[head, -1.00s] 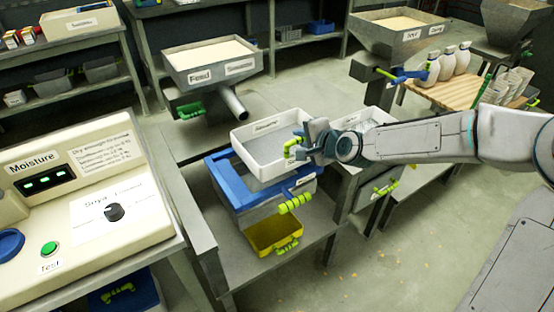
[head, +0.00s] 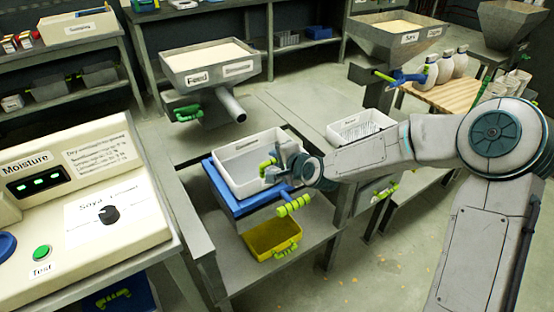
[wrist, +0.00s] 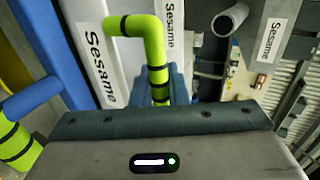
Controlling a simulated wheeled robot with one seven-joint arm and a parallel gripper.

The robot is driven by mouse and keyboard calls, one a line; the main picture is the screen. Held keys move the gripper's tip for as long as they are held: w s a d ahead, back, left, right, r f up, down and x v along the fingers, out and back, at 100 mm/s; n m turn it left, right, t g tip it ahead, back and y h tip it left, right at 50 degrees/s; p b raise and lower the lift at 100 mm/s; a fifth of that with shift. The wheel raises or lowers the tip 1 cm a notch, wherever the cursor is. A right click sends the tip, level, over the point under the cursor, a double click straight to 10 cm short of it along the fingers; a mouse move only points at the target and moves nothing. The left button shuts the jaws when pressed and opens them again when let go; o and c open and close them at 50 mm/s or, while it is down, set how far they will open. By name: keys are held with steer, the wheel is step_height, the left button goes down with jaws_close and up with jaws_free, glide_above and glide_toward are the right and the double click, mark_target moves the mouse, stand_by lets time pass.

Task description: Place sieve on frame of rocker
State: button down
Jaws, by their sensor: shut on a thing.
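The sieve (head: 236,172) is a white tray with a label and a green handle, and it sits at or just above the blue frame of the rocker (head: 215,188). I cannot tell whether it bears on the frame. My gripper (head: 276,166) is shut on the sieve's green handle at its right side. In the wrist view the green handle (wrist: 155,60) runs down between my fingers, beside the white sieve wall (wrist: 92,45) marked Sesame. The blue frame (wrist: 50,45) runs alongside that wall.
A yellow bin (head: 272,239) stands below the rocker, near a green grip (head: 294,205). The feed hopper (head: 210,62) with its spout (head: 232,104) is behind. A second white sieve (head: 360,127) lies to the right. The moisture tester (head: 80,185) is at left.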

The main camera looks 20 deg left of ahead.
steer(key=c, duration=1.4)
jaws_free()
steer(key=shift+c, duration=0.2)
steer(key=shift+s+d, duration=0.1)
steer(key=p+v, duration=0.2)
steer(key=v, duration=1)
